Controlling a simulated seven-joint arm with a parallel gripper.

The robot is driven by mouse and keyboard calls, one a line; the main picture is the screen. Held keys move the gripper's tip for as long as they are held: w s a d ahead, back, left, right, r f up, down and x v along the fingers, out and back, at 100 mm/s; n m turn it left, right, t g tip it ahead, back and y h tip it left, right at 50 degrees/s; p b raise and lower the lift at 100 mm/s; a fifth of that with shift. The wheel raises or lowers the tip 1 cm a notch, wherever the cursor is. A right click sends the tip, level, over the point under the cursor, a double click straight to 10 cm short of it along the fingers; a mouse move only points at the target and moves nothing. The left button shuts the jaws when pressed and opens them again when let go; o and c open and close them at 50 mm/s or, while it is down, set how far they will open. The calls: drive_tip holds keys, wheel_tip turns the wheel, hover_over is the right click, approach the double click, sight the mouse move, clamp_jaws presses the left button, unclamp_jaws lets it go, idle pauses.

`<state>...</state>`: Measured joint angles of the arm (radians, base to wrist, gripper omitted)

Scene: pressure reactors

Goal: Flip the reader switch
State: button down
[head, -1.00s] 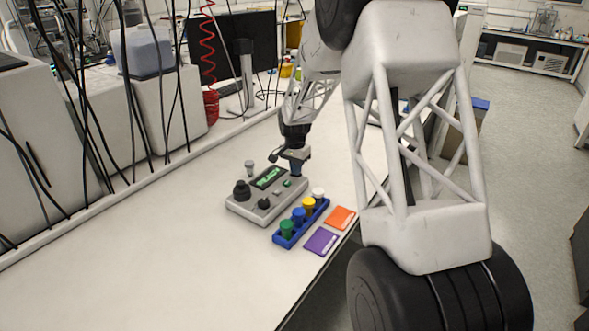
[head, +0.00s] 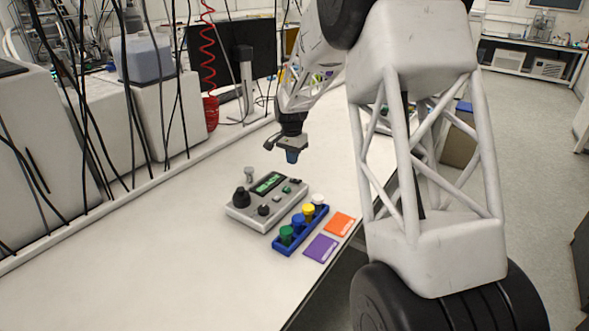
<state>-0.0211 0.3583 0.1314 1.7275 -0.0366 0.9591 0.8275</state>
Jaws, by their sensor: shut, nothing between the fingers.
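The reader (head: 266,202) is a grey box on the white bench. It has a lit green display (head: 267,183), a large black knob (head: 241,196), a smaller dark knob (head: 263,210) and a small green button (head: 287,189). A small dark part (head: 295,181) shows at its far right corner; I cannot tell whether this is the switch or how it is set. My gripper (head: 292,157) is shut and empty, pointing down above and beyond the reader's far right end, apart from it. The fingertips are small in this view.
A blue rack (head: 289,246) with green, blue, yellow and white capped vials stands in front of the reader. Orange (head: 339,223) and purple (head: 321,248) cards lie beside it. A small grey vial (head: 249,174) stands behind the reader. The bench's left front is clear.

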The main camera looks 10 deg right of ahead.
wheel_tip(320, 180, up, 7)
drive_tip(key=w+a, duration=0.1)
drive_tip(key=shift+r, duration=0.15)
drive_tip(key=shift+a, duration=0.1)
drive_tip(key=shift+r, duration=0.1)
idle(0.3)
drive_tip(key=s+d+r+n+t, duration=0.1)
drive_tip(key=s+r, duration=0.3)
drive_tip(key=s, duration=0.5)
drive_tip(key=s+r+n, duration=0.2)
drive_tip(key=s+r, duration=0.1)
drive_tip(key=s, duration=0.6)
drive_tip(key=s+d+r+n+t, duration=0.1)
drive_tip(key=s+r, duration=0.3)
drive_tip(key=s, duration=0.5)
drive_tip(key=s+f+n, duration=0.2)
drive_tip(key=s, duration=1.2)
drive_tip(key=s+f+n+t, duration=0.1)
drive_tip(key=s+f+n, duration=0.1)
drive_tip(key=s, duration=1.2)
drive_tip(key=shift+s+d+f+n, duration=0.35)
drive_tip(key=shift+d+f+n, duration=0.05)
